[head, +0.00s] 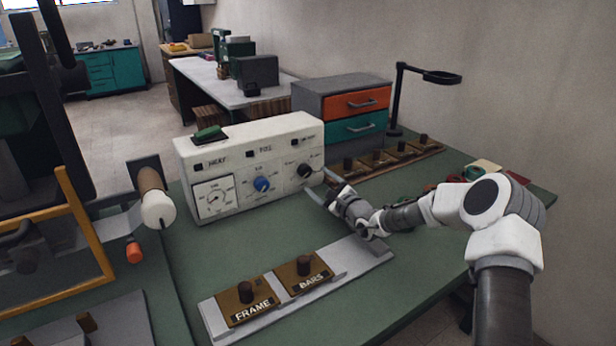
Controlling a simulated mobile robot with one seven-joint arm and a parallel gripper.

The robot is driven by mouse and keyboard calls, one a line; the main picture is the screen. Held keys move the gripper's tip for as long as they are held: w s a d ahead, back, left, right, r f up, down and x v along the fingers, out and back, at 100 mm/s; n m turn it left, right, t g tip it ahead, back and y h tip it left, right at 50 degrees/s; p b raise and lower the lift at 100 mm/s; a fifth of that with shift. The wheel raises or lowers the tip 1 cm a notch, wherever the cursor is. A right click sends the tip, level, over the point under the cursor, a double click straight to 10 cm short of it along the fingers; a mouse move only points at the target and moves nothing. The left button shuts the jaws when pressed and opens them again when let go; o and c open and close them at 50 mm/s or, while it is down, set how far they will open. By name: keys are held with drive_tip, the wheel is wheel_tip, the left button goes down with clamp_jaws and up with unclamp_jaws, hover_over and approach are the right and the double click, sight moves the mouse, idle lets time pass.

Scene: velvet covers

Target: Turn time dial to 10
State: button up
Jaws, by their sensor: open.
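A white control box (245,165) stands on the green bench. Its front has a round gauge (215,197) at left, a blue knob (262,184) in the middle and a black knob (304,171) at right. The small markings around the knobs are too small to read, so I cannot tell the time dial or its setting for certain. My gripper (323,186) is open and empty, with its fingertips just in front and to the right of the black knob. I cannot tell whether a finger touches the knob.
A grey strip (365,252) with brown FRAME (246,300) and BARS (303,275) blocks lies in front. A drawer unit (345,110), a rack of knobbed blocks (390,160) and a black stand (399,95) are behind. A press with a yellow frame (80,220) stands at left.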

sight(306, 173)
drive_tip(key=shift+b+x, duration=0.35)
drive_tip(key=shift+x, duration=2.65)
clamp_jaws()
